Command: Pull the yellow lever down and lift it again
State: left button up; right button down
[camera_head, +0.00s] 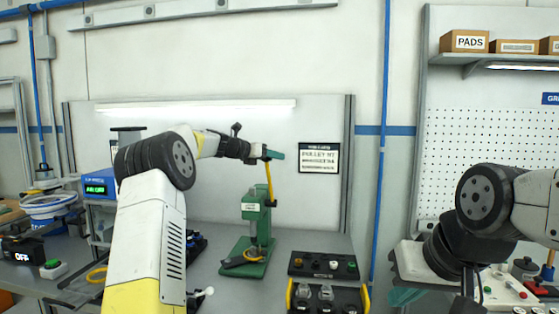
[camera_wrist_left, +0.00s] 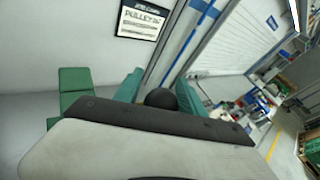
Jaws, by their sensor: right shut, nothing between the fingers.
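The yellow lever (camera_head: 269,184) stands nearly upright on the green press (camera_head: 252,219), with its upper end at my left gripper. My left gripper (camera_head: 275,155) reaches in from the left at the lever's top. In the left wrist view, the lever's black ball knob (camera_wrist_left: 161,98) sits between the two teal fingers (camera_wrist_left: 160,88), which appear to touch it on both sides. The yellow rod is hidden in that view. My right gripper (camera_head: 405,296) points downward at the lower right, shut and empty, away from the lever.
A black control box (camera_head: 323,265) with buttons stands right of the press. A blue device (camera_head: 99,187) with a green display and an OFF box (camera_head: 22,250) are at the left. A wall panel with a sign (camera_head: 319,158) is behind.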

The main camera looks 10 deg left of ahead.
pick_arm(q)
jog(key=shift+o, duration=0.4)
jog(key=shift+f, duration=0.15)
jog(key=v, duration=0.7)
jog(key=shift+s+a, duration=0.2)
jog(key=shift+s, duration=0.15)
